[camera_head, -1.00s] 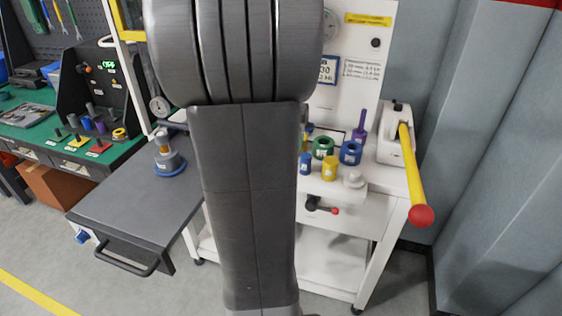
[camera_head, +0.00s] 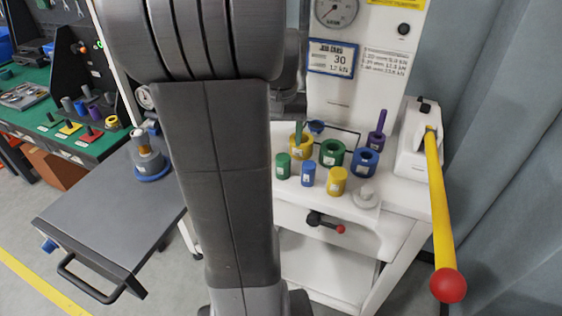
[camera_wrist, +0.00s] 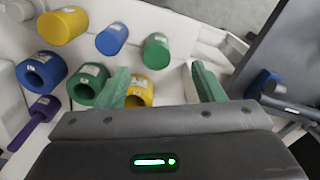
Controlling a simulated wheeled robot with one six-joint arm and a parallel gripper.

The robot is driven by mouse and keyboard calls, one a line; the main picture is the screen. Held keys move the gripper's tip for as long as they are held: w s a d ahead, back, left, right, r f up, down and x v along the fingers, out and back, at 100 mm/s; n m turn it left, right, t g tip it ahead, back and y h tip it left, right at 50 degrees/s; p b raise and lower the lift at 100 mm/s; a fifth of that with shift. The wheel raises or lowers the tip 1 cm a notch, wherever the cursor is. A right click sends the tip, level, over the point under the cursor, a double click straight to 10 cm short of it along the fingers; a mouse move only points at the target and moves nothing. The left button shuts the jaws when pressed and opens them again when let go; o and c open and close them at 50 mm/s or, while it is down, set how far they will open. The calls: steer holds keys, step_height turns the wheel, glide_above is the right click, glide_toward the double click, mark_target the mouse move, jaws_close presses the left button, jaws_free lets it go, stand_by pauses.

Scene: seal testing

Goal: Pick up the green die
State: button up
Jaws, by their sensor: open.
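A green ring with a centre hole (camera_head: 330,163) stands on the white bench top, between a yellow ring (camera_head: 301,152) and a blue ring (camera_head: 364,168). A solid green cylinder (camera_head: 282,167) stands in front, at the left. In the wrist view the green ring (camera_wrist: 94,72) lies left of my left finger, partly overlapped by it. The green cylinder (camera_wrist: 156,52) shows beyond the gap between the fingers. My gripper (camera_wrist: 160,72) is open and empty, with green finger pads. The yellow ring shows behind its left finger. In the head view my arm hides most of the gripper.
A purple tool (camera_head: 376,138) stands behind the blue ring. A yellow lever (camera_head: 438,200) is at right. A grey side table (camera_head: 110,215) is at left.

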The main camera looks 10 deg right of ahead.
mark_target(283, 157)
step_height(283, 157, down, 5)
steer(key=shift+f, duration=0.1)
steer(key=shift+w+d+f, duration=0.15)
steer(key=shift+f, duration=1.2)
steer(key=shift+w+d+f, duration=0.1)
steer(key=shift+d+f, duration=0.05)
steer(key=shift+f, duration=1.2)
steer(key=c, duration=1.2)
steer(key=shift+c, duration=0.4)
steer(key=shift+r, duration=0.2)
